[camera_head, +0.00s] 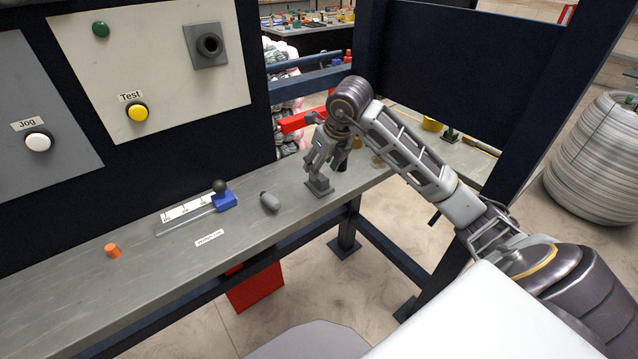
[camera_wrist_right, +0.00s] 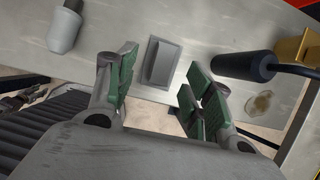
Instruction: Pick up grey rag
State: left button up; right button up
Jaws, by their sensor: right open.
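A small grey square piece with a raised ridge (camera_head: 318,187) lies flat on the bench; it is the only thing resembling the grey rag, though I cannot tell if it is cloth. It also shows in the right wrist view (camera_wrist_right: 160,62), beyond and between the fingertips. My right gripper (camera_head: 318,168) points down just above it. Its green-padded fingers are open with nothing between them, and the ridge lines up with the gap. My left gripper is in neither view.
A grey rounded object with a dark tip (camera_head: 270,201) lies left of the square piece. Further left are a sliding gauge with a blue block (camera_head: 225,201) and an orange cylinder (camera_head: 112,250). A black-handled tool (camera_wrist_right: 245,66) lies right in the wrist view. A control panel (camera_head: 150,60) rises behind.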

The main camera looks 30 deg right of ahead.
aim_at(319, 181)
jog(key=shift+w+f, duration=0.15)
jog(key=shift+f, duration=0.3)
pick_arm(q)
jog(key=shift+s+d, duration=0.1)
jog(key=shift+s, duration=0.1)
pick_arm(e)
jog(key=shift+f, duration=0.1)
jog(key=shift+w+d+f, duration=0.1)
jog(key=shift+w+f, duration=0.1)
jog(key=shift+f, duration=0.35)
jog(key=shift+x, duration=1.95)
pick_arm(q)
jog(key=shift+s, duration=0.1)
pick_arm(e)
jog(key=shift+d, duration=0.15)
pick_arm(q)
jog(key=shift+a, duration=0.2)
pick_arm(e)
jog(key=shift+c, duration=0.2)
jog(key=c, duration=1.1)
